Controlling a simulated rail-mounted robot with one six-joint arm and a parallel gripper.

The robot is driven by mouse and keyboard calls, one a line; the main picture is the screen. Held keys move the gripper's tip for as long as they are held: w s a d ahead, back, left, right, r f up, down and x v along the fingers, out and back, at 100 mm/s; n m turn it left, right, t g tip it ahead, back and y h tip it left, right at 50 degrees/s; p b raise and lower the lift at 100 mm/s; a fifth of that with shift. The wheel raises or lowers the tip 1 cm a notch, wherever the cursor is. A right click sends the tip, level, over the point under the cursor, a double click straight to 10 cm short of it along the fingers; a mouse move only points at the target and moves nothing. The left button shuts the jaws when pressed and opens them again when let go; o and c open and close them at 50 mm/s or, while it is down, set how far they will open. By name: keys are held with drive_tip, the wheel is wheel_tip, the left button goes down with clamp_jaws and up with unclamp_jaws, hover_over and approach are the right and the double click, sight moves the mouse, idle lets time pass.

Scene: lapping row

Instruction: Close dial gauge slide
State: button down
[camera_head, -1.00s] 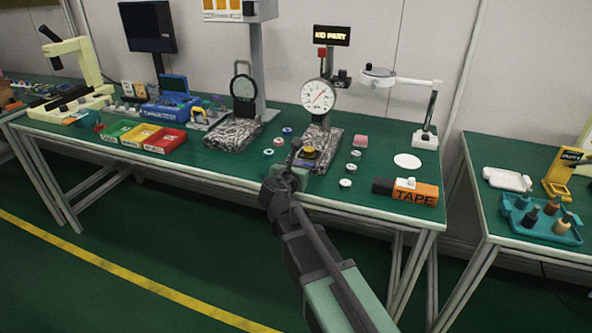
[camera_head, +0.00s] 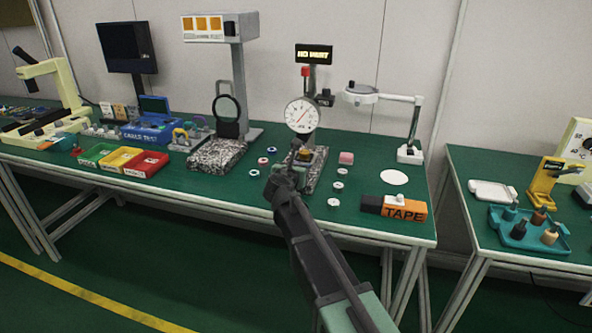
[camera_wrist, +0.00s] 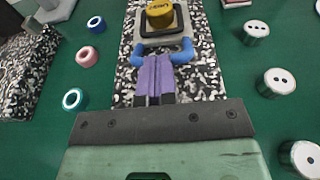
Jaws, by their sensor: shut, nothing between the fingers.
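The dial gauge (camera_head: 301,115) has a round white face on a stand with a granite base (camera_head: 315,177). The grey slide (camera_wrist: 178,43) sits on the granite, carrying a round yellow piece (camera_wrist: 160,14) on a dark pad, with a blue U-shaped handle (camera_wrist: 188,52) at its near side. My gripper (camera_wrist: 154,73) has purple fingertips, closed together and empty, at the middle of the handle. I cannot tell whether they touch it. In the head view my gripper (camera_head: 295,152) partly hides the slide, which is below the gauge face.
Small round parts lie on the green table on both sides of the granite, including a silver one (camera_wrist: 280,81) and a pink one (camera_wrist: 87,57). An orange tape box (camera_head: 404,208) is at the front right. A mirror stand (camera_head: 228,110) with its own granite base stands left.

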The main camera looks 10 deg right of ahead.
drive_tip(key=shift+w+r, duration=0.1)
drive_tip(key=shift+w, duration=0.15)
drive_tip(key=p+v, duration=0.1)
drive_tip(key=v, duration=0.6)
drive_tip(key=p+v, duration=0.2)
drive_tip(key=v, duration=0.5)
drive_tip(key=shift+s, duration=0.3)
drive_tip(key=shift+d+f+m, duration=0.15)
drive_tip(key=shift+f+m, duration=0.1)
drive_tip(key=shift+m, duration=0.35)
drive_tip(key=s+d+f+m+g+y, duration=0.2)
drive_tip(key=s+d+f+m+g, duration=0.25)
drive_tip(key=s+m, duration=0.4)
drive_tip(key=s+d+f+m+g+y, duration=0.2)
drive_tip(key=s+d+f+m+g, duration=0.25)
drive_tip(key=m, duration=0.75)
drive_tip(key=s+d+f+m+g+y, duration=0.2)
drive_tip(key=s+f+m+g, duration=0.25)
drive_tip(key=s+m, duration=0.5)
wheel_tip(320, 180, up, 21)
drive_tip(key=w+p, duration=0.1)
drive_tip(key=p, duration=1.9)
drive_tip(key=shift+w+f+g+p, duration=0.15)
drive_tip(key=shift+w+g+p, duration=0.1)
drive_tip(key=shift+g+p, duration=0.15)
